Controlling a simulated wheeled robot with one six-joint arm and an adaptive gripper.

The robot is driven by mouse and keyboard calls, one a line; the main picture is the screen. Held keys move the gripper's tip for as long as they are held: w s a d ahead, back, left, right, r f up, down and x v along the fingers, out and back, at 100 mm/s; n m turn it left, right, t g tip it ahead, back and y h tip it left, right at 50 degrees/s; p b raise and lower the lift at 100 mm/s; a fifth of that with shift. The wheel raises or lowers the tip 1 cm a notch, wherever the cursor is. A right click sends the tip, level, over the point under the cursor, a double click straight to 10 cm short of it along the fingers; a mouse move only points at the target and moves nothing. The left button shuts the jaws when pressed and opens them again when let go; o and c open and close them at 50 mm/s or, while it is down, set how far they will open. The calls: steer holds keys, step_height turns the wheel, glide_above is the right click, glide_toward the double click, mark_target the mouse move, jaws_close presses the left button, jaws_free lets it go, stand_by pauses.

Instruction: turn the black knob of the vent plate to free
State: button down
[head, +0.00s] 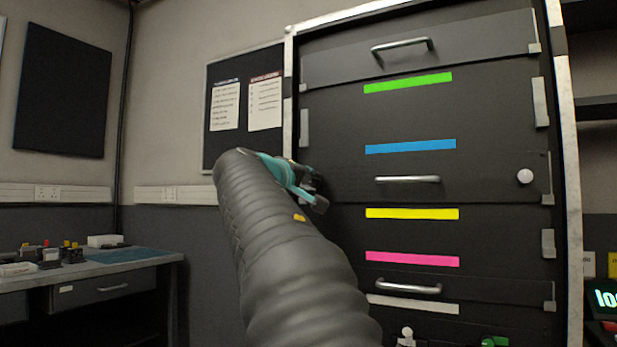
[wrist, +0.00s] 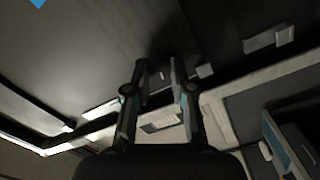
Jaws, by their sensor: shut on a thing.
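My gripper (head: 315,190) is at the left side of the dark cabinet front, beside the blue strip. In the wrist view my gripper (wrist: 160,72) has its two fingers on either side of a narrow dark thing, which I take to be the black knob (wrist: 158,76). The fingers are shut on it, and the knob shows only in part. In the head view the knob is hidden behind my gripper and arm. The outline of the vent plate and the knob's angle cannot be made out in either view.
The cabinet (head: 500,100) has metal handles and green, blue, yellow and pink strips. A white round knob (head: 525,176) is at its right. A notice board (head: 245,105) hangs left of the cabinet. A workbench (head: 90,270) stands at the lower left.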

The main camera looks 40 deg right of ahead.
steer(key=shift+n+p, duration=0.45)
steer(key=shift+n, duration=0.75)
steer(key=c, duration=1)
jaws_free()
steer(key=v, duration=1.2)
steer(key=shift+f, duration=0.1)
